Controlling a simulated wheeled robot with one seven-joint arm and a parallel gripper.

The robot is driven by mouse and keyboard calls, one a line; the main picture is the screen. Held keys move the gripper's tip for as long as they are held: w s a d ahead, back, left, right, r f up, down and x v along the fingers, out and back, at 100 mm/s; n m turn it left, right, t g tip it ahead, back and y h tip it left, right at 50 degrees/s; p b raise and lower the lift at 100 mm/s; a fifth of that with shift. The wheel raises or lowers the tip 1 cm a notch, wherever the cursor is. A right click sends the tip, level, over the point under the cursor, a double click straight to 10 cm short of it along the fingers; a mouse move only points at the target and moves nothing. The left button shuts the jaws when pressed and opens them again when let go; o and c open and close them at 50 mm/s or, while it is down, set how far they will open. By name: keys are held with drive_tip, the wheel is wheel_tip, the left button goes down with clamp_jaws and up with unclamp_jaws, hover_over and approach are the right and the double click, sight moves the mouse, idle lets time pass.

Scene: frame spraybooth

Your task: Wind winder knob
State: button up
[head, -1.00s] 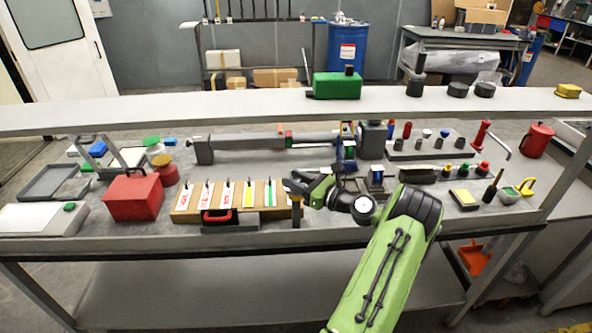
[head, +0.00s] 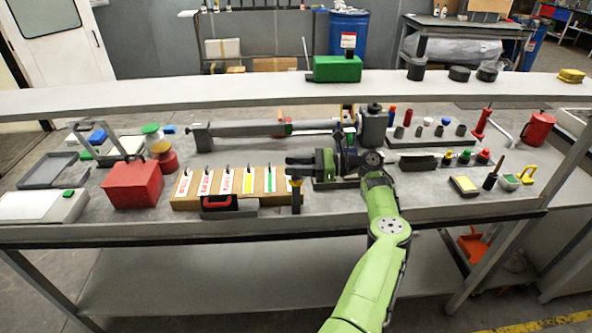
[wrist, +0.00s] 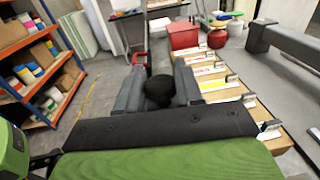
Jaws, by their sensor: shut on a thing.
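In the wrist view, a round black knob (wrist: 159,91) sits between the two grey fingers of my gripper (wrist: 158,88), and they are shut on it. In the head view my gripper (head: 298,160) points left over the middle of the bench, just behind the right end of the box with labelled dividers. The knob itself is hidden or too small to make out there, and so is most of the winder it belongs to.
The cardboard box with labelled dividers (head: 184,202) lies in front of my gripper, with a red box (head: 133,186) to its left. A long grey bar-like device (head: 250,137) lies behind. The raised shelf (head: 200,106) crosses above. Small bottles and tools crowd the right.

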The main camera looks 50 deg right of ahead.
drive_tip(key=shift+f+n+g+y, duration=0.1)
drive_tip(key=shift+n+g+y, duration=0.4)
drive_tip(key=shift+y, duration=0.3)
drive_tip(key=o, duration=1)
drive_tip(key=shift+c, duration=0.2)
